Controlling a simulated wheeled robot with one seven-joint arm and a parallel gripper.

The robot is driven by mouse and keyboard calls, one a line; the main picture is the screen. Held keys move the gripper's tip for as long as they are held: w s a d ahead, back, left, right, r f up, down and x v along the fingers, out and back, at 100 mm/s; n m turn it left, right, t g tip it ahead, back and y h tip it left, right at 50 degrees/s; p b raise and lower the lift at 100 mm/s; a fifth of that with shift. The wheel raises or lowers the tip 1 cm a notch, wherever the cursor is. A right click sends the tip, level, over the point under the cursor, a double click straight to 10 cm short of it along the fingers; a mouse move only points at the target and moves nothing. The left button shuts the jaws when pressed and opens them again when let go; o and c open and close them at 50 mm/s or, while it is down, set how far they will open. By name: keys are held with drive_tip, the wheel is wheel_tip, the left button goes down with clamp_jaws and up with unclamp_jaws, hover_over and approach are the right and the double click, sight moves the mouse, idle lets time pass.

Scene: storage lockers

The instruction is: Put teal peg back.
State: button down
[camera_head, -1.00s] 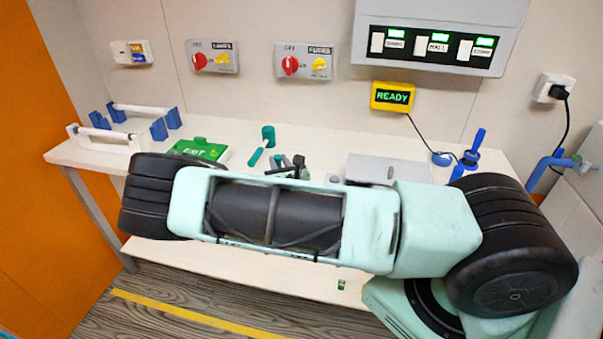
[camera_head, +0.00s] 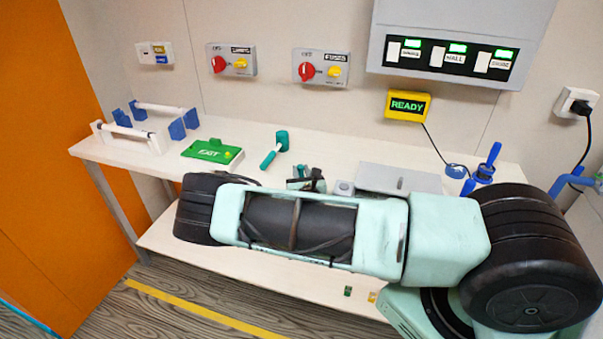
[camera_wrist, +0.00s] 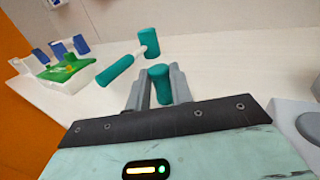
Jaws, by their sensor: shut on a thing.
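The teal peg (camera_wrist: 159,85) is a short teal cylinder standing between the two grey fingers of my gripper (camera_wrist: 158,88) in the wrist view. My gripper is shut on it, above the pale bench top. Its lower part is hidden by the gripper body. In the head view my gripper (camera_head: 305,181) is mostly hidden behind my arm, and I cannot make out the peg clearly there. No hole or holder for the peg can be made out.
A teal mallet (camera_head: 281,142) lies on the bench (camera_head: 335,150) just beyond my gripper. The green EXIT box (camera_head: 213,151) and a white rack with blue ends (camera_head: 130,137) are left. A grey box (camera_head: 400,178) and blue-handled fixture (camera_head: 485,172) are right.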

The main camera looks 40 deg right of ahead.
drive_tip(key=shift+f, duration=0.2)
drive_tip(key=shift+f, duration=0.15)
drive_tip(key=shift+f, duration=0.35)
drive_tip(key=shift+f, duration=0.1)
drive_tip(key=c, duration=1.2)
unclamp_jaws()
drive_tip(key=shift+s+f, duration=0.1)
drive_tip(key=shift+c, duration=0.2)
